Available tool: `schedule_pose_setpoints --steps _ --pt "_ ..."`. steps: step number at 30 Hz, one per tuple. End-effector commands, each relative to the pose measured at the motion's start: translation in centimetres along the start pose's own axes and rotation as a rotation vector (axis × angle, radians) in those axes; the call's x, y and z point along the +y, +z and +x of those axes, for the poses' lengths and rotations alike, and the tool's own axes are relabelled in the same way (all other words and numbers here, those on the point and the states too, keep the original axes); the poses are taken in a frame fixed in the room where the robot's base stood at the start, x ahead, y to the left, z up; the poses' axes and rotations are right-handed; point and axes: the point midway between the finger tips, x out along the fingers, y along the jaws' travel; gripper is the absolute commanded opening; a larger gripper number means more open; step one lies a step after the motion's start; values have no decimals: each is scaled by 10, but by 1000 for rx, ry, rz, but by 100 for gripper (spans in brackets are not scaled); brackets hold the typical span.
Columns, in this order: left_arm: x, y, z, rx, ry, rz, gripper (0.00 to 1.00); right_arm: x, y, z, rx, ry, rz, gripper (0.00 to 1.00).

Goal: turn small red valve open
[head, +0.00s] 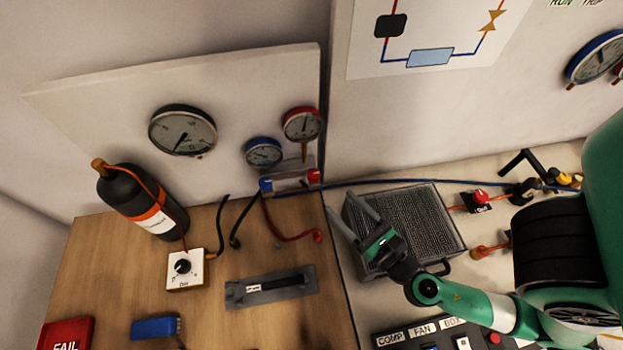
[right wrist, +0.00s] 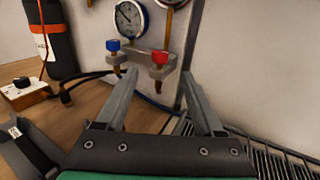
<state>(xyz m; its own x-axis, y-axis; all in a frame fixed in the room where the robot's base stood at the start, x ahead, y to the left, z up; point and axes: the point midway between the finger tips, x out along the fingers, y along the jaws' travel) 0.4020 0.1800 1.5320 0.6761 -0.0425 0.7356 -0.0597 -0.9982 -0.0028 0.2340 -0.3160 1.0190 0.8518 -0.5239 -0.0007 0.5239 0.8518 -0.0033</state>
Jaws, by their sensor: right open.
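The small red valve (head: 314,175) is a red knob at the right end of the manifold (head: 290,182) below the red-rimmed gauge. In the right wrist view the red valve (right wrist: 160,58) shows between and beyond my fingertips, with the blue valve (right wrist: 113,45) to its left. My right gripper (head: 347,206) is open and empty, with its fingers pointing toward the manifold. It stands apart from the red valve, lower and to its right in the head view. My left gripper is not in view.
A finned condenser (head: 425,215) lies beneath my right gripper. A blue hose (head: 400,181) runs right from the manifold, and a red hose (head: 285,230) hangs below it. A black bottle (head: 145,205), a dial box (head: 185,270) and a grey tool (head: 270,287) rest on the wooden table.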

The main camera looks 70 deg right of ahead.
Motion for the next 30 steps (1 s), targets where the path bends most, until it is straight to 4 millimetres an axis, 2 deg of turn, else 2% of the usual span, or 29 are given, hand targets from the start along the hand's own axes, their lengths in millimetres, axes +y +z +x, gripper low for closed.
schedule_pose_setpoints --steps 5,11,15,21,25,30 --pt "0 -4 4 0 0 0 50 0 2 7 1 -5 3 70" --pt "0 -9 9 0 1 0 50 -2 5 31 -4 -11 4 70" --pt "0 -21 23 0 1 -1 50 -2 9 68 -5 -7 4 70" --pt "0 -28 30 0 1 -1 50 0 5 104 -2 -2 2 70" --pt "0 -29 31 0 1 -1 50 0 3 114 -1 -1 3 70" --pt "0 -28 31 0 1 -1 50 0 2 117 0 0 3 70"
